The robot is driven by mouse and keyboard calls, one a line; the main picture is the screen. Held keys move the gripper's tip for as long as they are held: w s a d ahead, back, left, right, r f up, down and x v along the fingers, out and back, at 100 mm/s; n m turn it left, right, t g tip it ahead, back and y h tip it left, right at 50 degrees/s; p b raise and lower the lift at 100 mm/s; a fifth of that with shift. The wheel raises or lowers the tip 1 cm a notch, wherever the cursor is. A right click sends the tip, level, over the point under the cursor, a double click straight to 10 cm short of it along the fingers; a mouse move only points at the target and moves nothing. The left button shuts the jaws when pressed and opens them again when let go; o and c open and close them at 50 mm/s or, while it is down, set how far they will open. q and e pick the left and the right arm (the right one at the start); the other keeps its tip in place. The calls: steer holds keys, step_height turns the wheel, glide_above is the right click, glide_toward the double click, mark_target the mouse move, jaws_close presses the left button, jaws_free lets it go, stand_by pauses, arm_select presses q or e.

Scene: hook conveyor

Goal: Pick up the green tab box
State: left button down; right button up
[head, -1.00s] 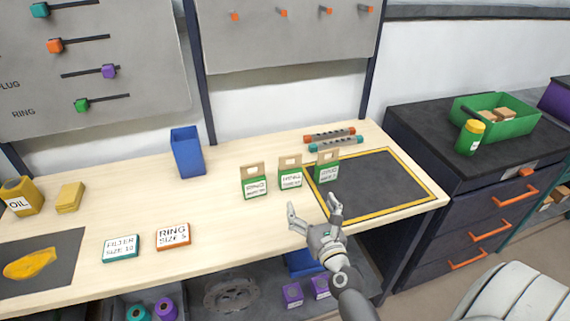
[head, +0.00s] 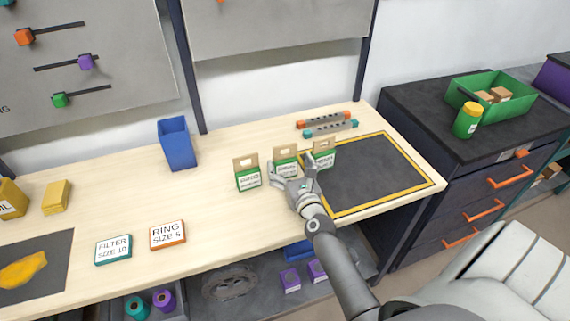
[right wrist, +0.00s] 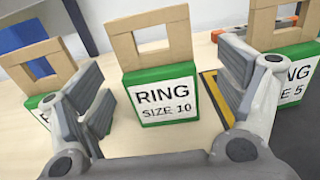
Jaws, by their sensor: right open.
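Three green tab boxes with cardboard hang tabs stand in a row on the wooden workbench. The left box (head: 247,177), the middle box (head: 285,160) and the right box (head: 323,158) show in the head view. My right gripper (head: 294,180) is open in front of the middle box and partly covers it. In the right wrist view the middle box (right wrist: 165,97) reads "RING SIZE 10" and stands upright between the open fingers, a little beyond them. The right box (right wrist: 290,68) ends in "E 5"; the left box's label is mostly hidden by a finger. My left gripper is not in view.
A black mat with a yellow border (head: 370,172) lies right of the boxes. Orange and teal bars (head: 328,126) lie behind. A blue bin (head: 177,144) stands back left. Flat labels "RING SIZE 5" (head: 167,235) and "FILTER SIZE 10" (head: 113,249) lie front left.

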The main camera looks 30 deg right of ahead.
mark_target(285, 158)
steer(key=shift+x, duration=1.15)
steer(key=shift+w+f, duration=0.1)
steer(key=shift+w, duration=0.45)
steer(key=c, duration=1.1)
arm_select(q)
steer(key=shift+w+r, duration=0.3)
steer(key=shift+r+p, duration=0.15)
steer(key=shift+p, duration=0.15)
